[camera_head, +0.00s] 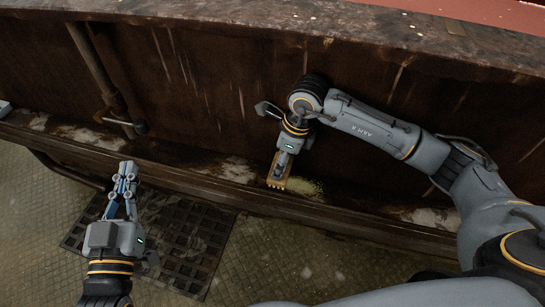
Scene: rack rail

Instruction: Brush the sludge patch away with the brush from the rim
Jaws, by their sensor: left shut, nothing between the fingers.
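The brush (278,180) has a wooden block with pale yellow bristles, which point down at the ledge. My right gripper (285,160) is shut on it from above. The sludge patch (306,186) is a yellow-green smear on the ledge (215,184), just right of the bristles. I cannot tell whether the bristles touch the ledge or the patch's left edge. My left gripper (126,172) is shut and empty, in front of the ledge at the left, above the floor grate.
A rusty brown wall (220,95) rises behind the ledge to a broad stone-like top rim (300,22). A pipe with a valve (125,118) stands at the left. A dark drain grate (190,238) lies in the tiled floor. Pale worn spots mark the ledge.

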